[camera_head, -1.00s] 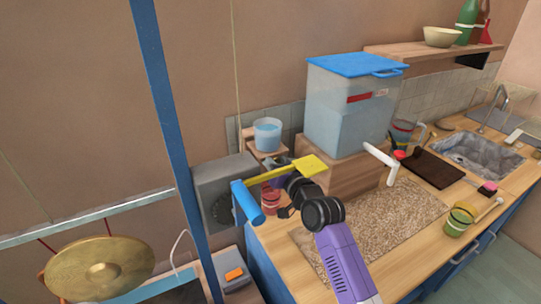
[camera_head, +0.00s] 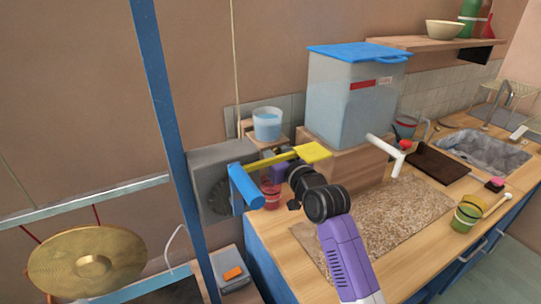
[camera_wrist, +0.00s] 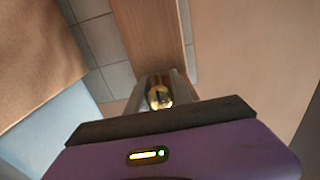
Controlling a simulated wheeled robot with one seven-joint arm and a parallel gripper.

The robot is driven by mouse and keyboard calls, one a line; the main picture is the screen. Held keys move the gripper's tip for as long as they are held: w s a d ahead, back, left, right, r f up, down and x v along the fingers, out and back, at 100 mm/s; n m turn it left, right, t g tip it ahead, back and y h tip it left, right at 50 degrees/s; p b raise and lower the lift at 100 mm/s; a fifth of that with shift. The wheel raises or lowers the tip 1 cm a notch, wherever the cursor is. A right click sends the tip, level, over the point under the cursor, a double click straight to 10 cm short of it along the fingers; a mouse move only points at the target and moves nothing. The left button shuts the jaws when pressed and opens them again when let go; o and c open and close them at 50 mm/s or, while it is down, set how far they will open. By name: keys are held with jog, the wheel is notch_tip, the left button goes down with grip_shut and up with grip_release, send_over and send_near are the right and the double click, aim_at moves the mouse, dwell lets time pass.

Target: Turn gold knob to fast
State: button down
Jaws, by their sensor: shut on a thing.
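The gold knob (camera_wrist: 159,97) is a small, shiny round piece in the wrist view, at the foot of a brown wooden strip (camera_wrist: 150,35). My gripper (camera_wrist: 161,90) is shut on it, with one finger on each side. In the head view the knob is hidden, and my gripper is mostly hidden behind my dark wrist joints and a yellow plate. No mark for fast can be read in either view.
A yellow plate on an arm (camera_head: 313,152) and a blue cylinder (camera_head: 244,187) lie close to my wrist. A lidded water tank (camera_head: 352,100) with a white tap stands to the right. A brass gong (camera_head: 88,264) hangs at lower left.

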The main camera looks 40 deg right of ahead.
aim_at(277, 153)
dwell(0.3)
jog(key=c, duration=1.4)
grip_release()
jog(key=shift+c, duration=0.2)
jog(key=shift+s, duration=0.15)
jog(key=shift+s+a+f, duration=0.1)
jog(key=shift+s+a, duration=0.05)
jog(key=shift+s, duration=0.15)
jog(key=b+v, duration=0.1)
jog(key=v, duration=0.5)
jog(key=shift+s+b, duration=0.3)
jog(key=shift+s+a, duration=0.1)
jog(key=shift+s, duration=0.05)
